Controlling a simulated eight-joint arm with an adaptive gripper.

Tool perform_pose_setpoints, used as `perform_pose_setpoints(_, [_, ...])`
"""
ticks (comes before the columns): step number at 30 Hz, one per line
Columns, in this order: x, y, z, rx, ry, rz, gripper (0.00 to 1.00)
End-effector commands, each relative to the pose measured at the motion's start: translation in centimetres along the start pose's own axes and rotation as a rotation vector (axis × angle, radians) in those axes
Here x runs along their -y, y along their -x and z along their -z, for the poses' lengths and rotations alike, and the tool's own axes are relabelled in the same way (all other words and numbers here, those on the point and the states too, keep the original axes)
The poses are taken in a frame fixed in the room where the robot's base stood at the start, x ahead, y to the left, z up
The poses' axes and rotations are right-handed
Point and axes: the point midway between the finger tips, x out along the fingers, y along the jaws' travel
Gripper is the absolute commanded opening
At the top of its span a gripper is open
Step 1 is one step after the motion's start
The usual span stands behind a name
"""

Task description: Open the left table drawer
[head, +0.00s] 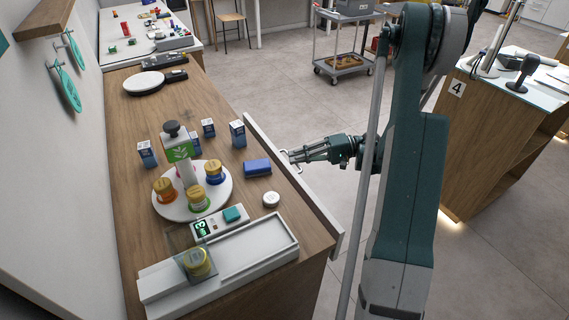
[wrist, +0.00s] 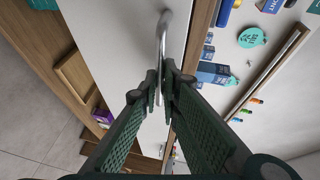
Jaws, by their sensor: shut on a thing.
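The white drawer front (head: 318,208) runs along the wooden counter's aisle-side edge. It also fills the upper middle of the wrist view (wrist: 120,35). It has a curved metal handle (wrist: 164,28). My gripper (head: 292,157) reaches in from the right at this front. In the wrist view my fingers (wrist: 160,88) are shut on the lower end of the handle, one on each side. I cannot tell whether there is a gap behind the drawer front.
The wooden counter (head: 115,185) holds a round white stand (head: 222,193) with jars, several small boxes, a blue box (head: 257,167) and a white tray device (head: 240,260) near the front. The aisle floor (head: 275,85) behind my arm is clear up to a grey cart (head: 343,65).

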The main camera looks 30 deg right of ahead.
Motion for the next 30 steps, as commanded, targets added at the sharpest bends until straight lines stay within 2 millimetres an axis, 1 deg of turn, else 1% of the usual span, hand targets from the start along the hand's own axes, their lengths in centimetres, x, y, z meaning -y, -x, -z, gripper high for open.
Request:
perform_pose_setpoints(1, [-0.3, 1.3, 0.5, -0.003, -0.001, -0.001, 0.00])
perform_pose_setpoints(6, [-1.1, 5.0, 2.0, -0.002, -0.001, -0.001, 0.00])
perform_pose_setpoints(12, [-1.8, 8.1, 3.3, -0.001, 0.000, -0.001, 0.00])
perform_pose_setpoints(15, [-2.1, 9.1, 3.7, 0.000, 0.000, -0.001, 0.00])
perform_pose_setpoints(19, [-2.2, 9.7, 4.0, 0.000, 0.000, -0.001, 0.00])
perform_pose_setpoints(29, [-2.2, 9.8, 4.0, 0.000, 0.000, -0.001, 0.00])
perform_pose_setpoints(30, [-2.2, 9.8, 4.0, 0.000, 0.000, -0.001, 0.08])
